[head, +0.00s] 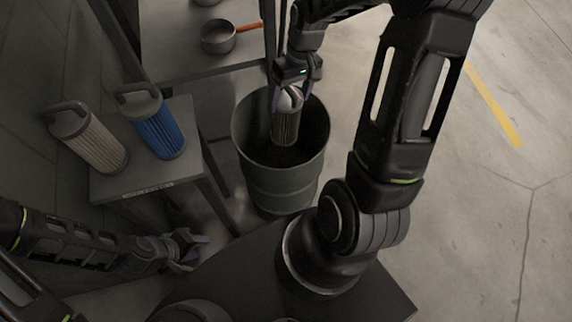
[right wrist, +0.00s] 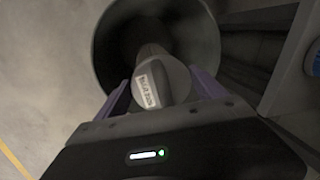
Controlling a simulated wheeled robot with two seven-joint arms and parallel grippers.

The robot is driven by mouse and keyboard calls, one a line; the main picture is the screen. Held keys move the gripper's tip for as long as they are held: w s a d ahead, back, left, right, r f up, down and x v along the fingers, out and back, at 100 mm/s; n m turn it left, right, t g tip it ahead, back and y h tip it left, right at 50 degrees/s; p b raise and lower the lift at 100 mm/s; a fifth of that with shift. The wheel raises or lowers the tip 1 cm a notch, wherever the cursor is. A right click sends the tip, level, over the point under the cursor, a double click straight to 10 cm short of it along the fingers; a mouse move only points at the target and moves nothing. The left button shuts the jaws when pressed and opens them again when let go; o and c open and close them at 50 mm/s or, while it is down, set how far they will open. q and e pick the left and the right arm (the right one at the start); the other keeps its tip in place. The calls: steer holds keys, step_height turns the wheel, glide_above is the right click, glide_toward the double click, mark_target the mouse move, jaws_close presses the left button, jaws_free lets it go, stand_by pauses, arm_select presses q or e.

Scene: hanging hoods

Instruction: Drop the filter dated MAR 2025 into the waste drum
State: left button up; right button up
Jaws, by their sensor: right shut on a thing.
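My right gripper (head: 296,78) is shut on a grey filter (head: 285,122) and holds it hanging over the open mouth of the waste drum (head: 283,187). The filter's lower part is inside the rim. In the right wrist view the filter (right wrist: 150,82) sits between the purple fingers, with a white label whose writing is too blurred to read. The drum (right wrist: 206,45) lies beyond it. A beige filter (head: 97,143) and a blue filter (head: 156,128) stand on a small table (head: 148,185). My left gripper (head: 192,249) is low at the left; its fingers are too small to judge.
A shelf unit (head: 185,67) stands behind the drum, with a pan (head: 218,37) with an orange handle on it. The small table is left of the drum. Open concrete floor with a yellow line (head: 493,104) lies to the right.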

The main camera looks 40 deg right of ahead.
steer(key=shift+f, duration=0.3)
steer(key=o, duration=1.5)
steer(key=r, duration=0.2)
steer(key=d+r, duration=0.1)
steer(key=r, duration=0.4)
steer(key=shift+s+d+r, duration=0.1)
steer(key=shift+d+r, duration=0.15)
steer(key=shift+r, duration=0.1)
